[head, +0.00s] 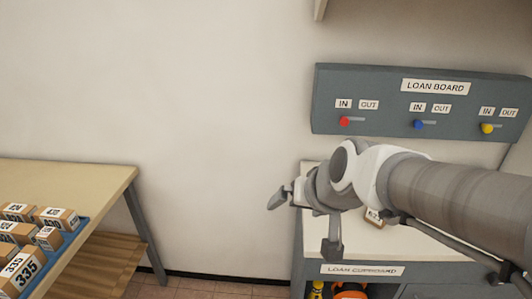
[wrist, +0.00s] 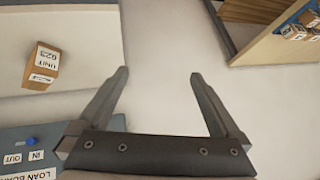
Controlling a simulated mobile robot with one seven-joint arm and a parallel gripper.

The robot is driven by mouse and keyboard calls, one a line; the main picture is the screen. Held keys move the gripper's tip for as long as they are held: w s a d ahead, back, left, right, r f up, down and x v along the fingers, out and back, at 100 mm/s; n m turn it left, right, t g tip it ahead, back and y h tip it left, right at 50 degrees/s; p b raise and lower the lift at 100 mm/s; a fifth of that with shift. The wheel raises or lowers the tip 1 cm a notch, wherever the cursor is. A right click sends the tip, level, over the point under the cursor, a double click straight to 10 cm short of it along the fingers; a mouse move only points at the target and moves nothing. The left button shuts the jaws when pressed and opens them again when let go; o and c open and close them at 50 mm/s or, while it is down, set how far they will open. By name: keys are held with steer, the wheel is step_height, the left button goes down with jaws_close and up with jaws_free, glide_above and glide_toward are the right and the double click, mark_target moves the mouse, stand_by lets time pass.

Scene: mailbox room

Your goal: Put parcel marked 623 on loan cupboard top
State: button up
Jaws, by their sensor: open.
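A small brown parcel with white labels stands on the pale top of the loan cupboard (head: 425,243). In the wrist view the parcel (wrist: 40,68) is at the left, and its label seems to read UNIT 623. In the head view the parcel (head: 374,218) is mostly hidden behind my arm. The cupboard top (wrist: 85,35) also shows in the wrist view. My gripper (wrist: 158,75) is open and empty, apart from the parcel, with its fingers beyond the cupboard top's edge in that view. In the head view my gripper (head: 302,229) is at the cupboard's left end.
The grey loan board (head: 420,103) with red, blue and yellow knobs hangs on the wall above the cupboard. At the left a table (head: 75,172) holds a blue tray (head: 62,262) of several numbered parcels. There is open floor between table and cupboard. Items sit inside the cupboard below.

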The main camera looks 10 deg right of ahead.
steer(key=s+d+r+n+g+h, duration=0.1)
steer(key=s+n, duration=0.1)
steer(key=s, duration=0.8)
steer(key=shift+s+r+g+h, duration=0.3)
steer(key=shift+r+g, duration=0.1)
